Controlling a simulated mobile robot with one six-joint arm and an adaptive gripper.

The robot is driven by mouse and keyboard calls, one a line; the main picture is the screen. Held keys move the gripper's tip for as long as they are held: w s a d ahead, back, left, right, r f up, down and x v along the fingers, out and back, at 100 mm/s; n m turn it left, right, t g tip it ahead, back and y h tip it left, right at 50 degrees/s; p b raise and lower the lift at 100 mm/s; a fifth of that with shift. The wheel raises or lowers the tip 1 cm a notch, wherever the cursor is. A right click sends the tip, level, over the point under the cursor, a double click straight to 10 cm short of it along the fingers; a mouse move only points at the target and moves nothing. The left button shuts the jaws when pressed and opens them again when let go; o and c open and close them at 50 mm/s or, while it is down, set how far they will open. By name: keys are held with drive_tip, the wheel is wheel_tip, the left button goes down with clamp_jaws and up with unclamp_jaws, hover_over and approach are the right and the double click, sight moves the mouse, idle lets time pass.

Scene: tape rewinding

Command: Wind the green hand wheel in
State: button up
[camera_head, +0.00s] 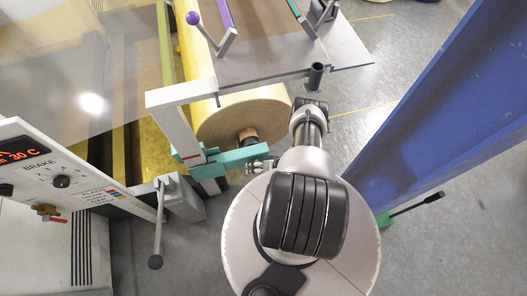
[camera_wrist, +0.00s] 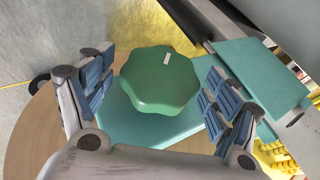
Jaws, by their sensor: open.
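The green hand wheel (camera_wrist: 160,80) is a lobed knob with a small white mark on top, near the middle of the wrist view. My gripper (camera_wrist: 161,88) is open, with one blue-padded finger on each side of the wheel. Gaps show between the pads and the wheel, so the fingers are around it but do not grip it. In the head view my gripper (camera_head: 262,165) is at the right end of the teal bracket (camera_head: 226,162). I cannot make out the wheel clearly in that view.
A large tape roll (camera_head: 240,118) sits behind the bracket. A lever (camera_head: 157,225) hangs left of the bracket, near the brake panel (camera_head: 55,165). A blue beam (camera_head: 450,95) runs along the right. Open grey floor shows between machine and beam.

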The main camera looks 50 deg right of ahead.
drive_tip(key=v, duration=1.1)
drive_tip(key=shift+r, duration=0.25)
drive_tip(key=shift+r, duration=0.1)
drive_tip(key=a+r+n+g+h+p, duration=0.1)
drive_tip(key=a+r+g+h+p, duration=0.25)
drive_tip(key=r+p, duration=0.35)
drive_tip(key=shift+t, duration=0.45)
drive_tip(key=b+x, duration=0.7)
drive_tip(key=x, duration=1.1)
drive_tip(key=shift+w+a+f, duration=0.1)
drive_tip(key=shift+w+f, duration=0.05)
drive_tip(key=shift+f, duration=0.05)
drive_tip(key=shift+c, duration=0.3)
drive_tip(key=c, duration=1)
